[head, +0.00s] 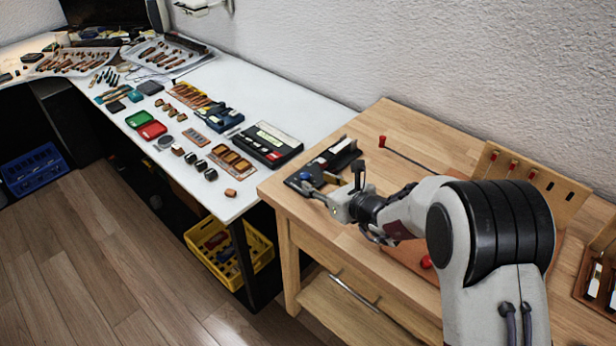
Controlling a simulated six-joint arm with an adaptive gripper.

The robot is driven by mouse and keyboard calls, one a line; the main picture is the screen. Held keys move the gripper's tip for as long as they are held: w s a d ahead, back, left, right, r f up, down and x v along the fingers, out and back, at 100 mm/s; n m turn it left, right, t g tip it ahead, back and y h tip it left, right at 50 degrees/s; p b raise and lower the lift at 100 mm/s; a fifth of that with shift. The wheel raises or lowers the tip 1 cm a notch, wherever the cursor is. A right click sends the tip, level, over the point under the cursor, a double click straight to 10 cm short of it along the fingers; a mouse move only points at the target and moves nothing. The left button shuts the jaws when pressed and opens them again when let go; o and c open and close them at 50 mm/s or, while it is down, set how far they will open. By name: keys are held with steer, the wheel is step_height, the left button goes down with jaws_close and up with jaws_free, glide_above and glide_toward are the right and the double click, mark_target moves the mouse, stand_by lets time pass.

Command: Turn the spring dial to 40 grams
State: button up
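A small dark device (291,181) with a grey-and-black upper part sits at the left end of the wooden workbench. A blue rounded part (304,177) shows on it; I cannot tell whether this is the spring dial. No scale marks or gram figures can be read. My gripper (333,180) is at the near right side of the device, its fingers spread apart. One dark fingertip stands up to the right of the device and the other reaches toward the blue part. I see nothing held, and I cannot tell whether a finger touches the device. The gripper hides part of the device.
The wooden workbench (440,135) bears a thin rod with a red knob (382,141), a slotted wooden rack (535,180) and a tray of pale parts (597,280). A white table (290,110) to the left carries a black-and-white box (265,145) and many small parts.

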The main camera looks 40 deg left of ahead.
mark_target(306, 176)
steer(key=shift+x, duration=3.1)
jaws_close()
